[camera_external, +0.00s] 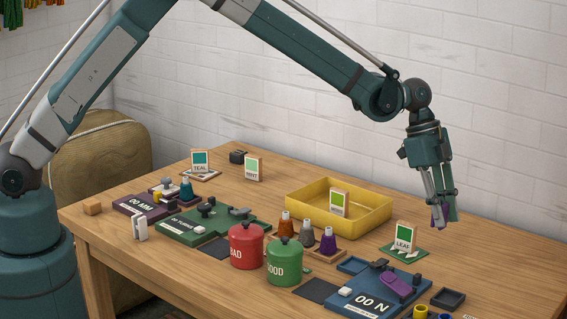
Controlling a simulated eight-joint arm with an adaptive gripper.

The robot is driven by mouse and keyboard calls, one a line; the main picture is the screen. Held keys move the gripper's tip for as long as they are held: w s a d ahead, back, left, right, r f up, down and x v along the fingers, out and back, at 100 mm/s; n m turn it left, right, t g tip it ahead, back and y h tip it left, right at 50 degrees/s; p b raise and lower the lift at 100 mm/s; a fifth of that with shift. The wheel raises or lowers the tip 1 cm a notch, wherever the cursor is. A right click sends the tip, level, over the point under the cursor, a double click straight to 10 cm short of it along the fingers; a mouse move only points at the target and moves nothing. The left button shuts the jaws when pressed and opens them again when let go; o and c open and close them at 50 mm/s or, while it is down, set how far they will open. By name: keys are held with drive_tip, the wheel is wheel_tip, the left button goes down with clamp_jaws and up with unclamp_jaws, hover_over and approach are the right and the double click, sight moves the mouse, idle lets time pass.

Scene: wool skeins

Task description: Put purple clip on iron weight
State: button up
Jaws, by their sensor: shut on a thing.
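My gripper (444,222) hangs above the right part of the table, pointing down, with its fingers shut on a small purple piece (437,215), which looks like the purple clip. The fingers partly hide it. It is held clear of the table, behind and right of the LEAF card. A small dark block (238,157) at the back left of the table could be the iron weight, but it is too small to tell.
A yellow tray (362,225) with a card stands mid-table. A LEAF card (404,237) stands on a green mat. A blue scale (365,303) bearing a purple oval piece (398,287) is at front right. Red (246,247) and green (284,262) canisters stand front centre.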

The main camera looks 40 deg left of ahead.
drive_tip(key=w+a+n+t, duration=0.1)
drive_tip(key=w+a, duration=0.5)
drive_tip(key=a, duration=0.4)
drive_tip(key=w+a+n, duration=0.2)
drive_tip(key=w+a, duration=0.5)
drive_tip(key=a, duration=0.3)
wheel_tip(320, 180, up, 3)
drive_tip(key=n+t+y, duration=0.1)
drive_tip(key=n+t, duration=0.2)
drive_tip(key=n, duration=0.4)
hover_over(247, 152)
drive_tip(key=s+a, duration=0.1)
drive_tip(key=a, duration=0.1)
drive_tip(key=shift+s+d+r+p, duration=0.1)
drive_tip(key=shift+d+r+p, duration=0.1)
drive_tip(key=shift+p, duration=0.1)
drive_tip(key=shift+f, duration=0.15)
drive_tip(key=shift+f+b, duration=0.3)
drive_tip(key=shift+f, duration=2.7)
drive_tip(key=shift+f, duration=1.85)
